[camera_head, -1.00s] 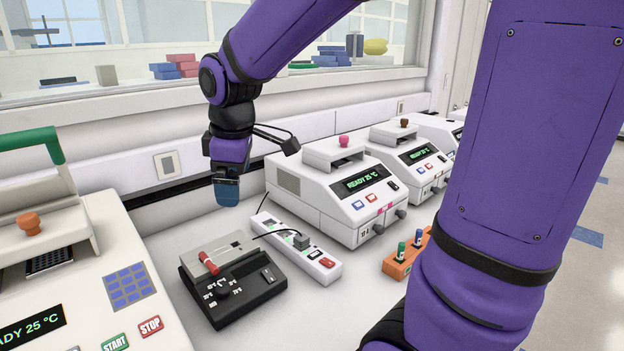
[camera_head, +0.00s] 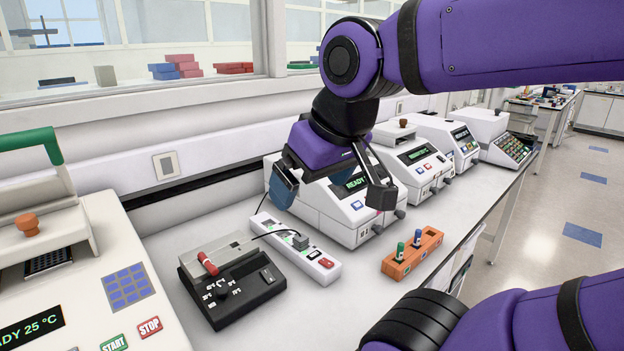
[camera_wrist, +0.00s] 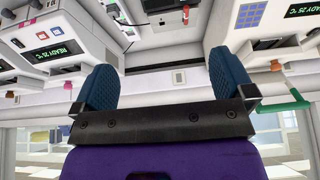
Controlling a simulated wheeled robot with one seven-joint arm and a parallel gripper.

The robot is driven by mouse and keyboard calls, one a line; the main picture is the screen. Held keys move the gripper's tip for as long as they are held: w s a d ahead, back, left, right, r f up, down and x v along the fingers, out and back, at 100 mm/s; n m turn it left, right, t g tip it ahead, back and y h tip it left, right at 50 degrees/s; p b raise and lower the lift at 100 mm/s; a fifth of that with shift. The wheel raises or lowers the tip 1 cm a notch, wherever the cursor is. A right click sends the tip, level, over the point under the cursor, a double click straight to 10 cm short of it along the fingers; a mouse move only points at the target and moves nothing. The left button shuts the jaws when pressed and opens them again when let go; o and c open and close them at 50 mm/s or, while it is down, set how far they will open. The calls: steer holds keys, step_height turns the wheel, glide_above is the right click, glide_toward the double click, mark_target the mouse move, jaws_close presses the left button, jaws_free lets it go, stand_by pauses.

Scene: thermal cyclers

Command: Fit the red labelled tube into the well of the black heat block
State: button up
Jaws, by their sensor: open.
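The black heat block (camera_head: 235,288) stands on the bench at the lower left, with a grey raised part at its back.
A white power strip (camera_head: 297,250) lies right of the block. An orange rack (camera_head: 412,254) holds green- and blue-capped tubes. White thermal cyclers (camera_head: 325,213) line the back; a large one (camera_head: 90,275) with a raised lid is at left. Bare bench lies in front of the strip.

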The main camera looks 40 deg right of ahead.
steer(key=shift+c, duration=0.2)
steer(key=shift+w, duration=0.1)
steer(key=c, duration=0.4)
steer(key=shift+w+a, duration=0.1)
steer(key=shift+w, duration=0.2)
steer(key=c, duration=0.3)
steer(key=w+f+g, duration=0.1)
steer(key=w, duration=0.3)
steer(key=w+a+f, duration=0.1)
steer(key=w+f, duration=0.1)
steer(key=w, duration=0.2)
steer(key=w+a+f+g+y, duration=0.1)
steer(key=w+f, duration=0.1)
steer(key=w, duration=0.3)
steer(key=shift+a+g, duration=0.15)
steer(key=shift+g, duration=0.15)
steer(key=shift+c, duration=1)
steer(key=g+y, duration=0.2)
steer(key=g, duration=0.1)
glide_toward(215, 269)
steer(key=shift+x, duration=4.55)
